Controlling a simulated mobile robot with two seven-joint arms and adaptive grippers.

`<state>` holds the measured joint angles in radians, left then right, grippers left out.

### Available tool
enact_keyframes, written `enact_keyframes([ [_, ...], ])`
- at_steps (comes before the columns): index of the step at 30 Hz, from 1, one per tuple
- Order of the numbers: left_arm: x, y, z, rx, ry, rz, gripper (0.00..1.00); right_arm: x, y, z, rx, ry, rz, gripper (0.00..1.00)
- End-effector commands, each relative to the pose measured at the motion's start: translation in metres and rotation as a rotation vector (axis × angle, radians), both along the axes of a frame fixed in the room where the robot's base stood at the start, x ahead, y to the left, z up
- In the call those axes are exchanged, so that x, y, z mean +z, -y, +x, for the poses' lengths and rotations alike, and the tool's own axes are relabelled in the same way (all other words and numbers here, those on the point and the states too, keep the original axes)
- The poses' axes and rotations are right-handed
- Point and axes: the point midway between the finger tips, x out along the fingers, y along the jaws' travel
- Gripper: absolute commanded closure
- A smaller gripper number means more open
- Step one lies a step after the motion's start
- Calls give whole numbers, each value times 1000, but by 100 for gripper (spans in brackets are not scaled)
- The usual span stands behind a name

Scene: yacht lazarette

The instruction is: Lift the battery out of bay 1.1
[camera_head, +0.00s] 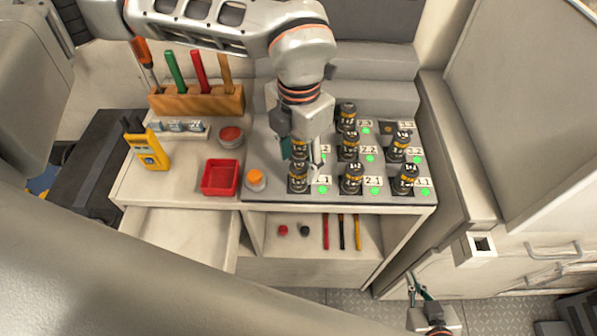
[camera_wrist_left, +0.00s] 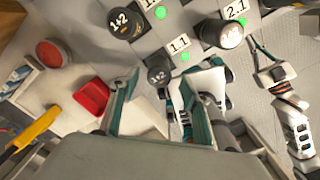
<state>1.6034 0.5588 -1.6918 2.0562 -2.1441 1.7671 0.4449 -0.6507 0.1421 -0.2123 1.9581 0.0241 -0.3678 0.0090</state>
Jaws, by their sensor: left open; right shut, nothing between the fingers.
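The battery in bay 1.1 (camera_head: 298,181) is a dark upright cylinder with a yellow band, at the front left of the grey bay panel (camera_head: 262,150). It also shows in the left wrist view (camera_wrist_left: 160,72), next to its 1.1 label and a green light. My left gripper (camera_head: 302,160) is open and points down just above and behind this battery; in the left wrist view the battery top appears between the teal fingertips. I cannot tell whether they reach down beside it. My right gripper (camera_head: 421,287) is shut and empty, low at the right, off the bench.
Other batteries stand close by, in bay 2.1 (camera_head: 351,180) and bay 3.1 (camera_head: 405,180) and behind. An open drawer (camera_head: 190,228) juts out.

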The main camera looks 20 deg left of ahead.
Motion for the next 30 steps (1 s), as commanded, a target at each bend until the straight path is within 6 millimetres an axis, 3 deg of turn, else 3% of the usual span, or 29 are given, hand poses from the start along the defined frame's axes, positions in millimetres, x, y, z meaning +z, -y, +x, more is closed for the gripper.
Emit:
enact_keyframes([
  [6, -27, 0, 1, -1, -1, 0, 53, 8, 0, 1, 0, 3, 0, 100],
  [15, -32, 0, 1, -1, 0, -1, 53, 10, 0, 2, -1, 7, 2, 100],
  [21, -32, 0, 1, -1, 0, -1, 100, 10, -1, 3, -2, 8, 4, 100],
  [30, -31, 0, 2, -1, 1, -2, 100, 10, -1, 3, -2, 8, 4, 100],
])
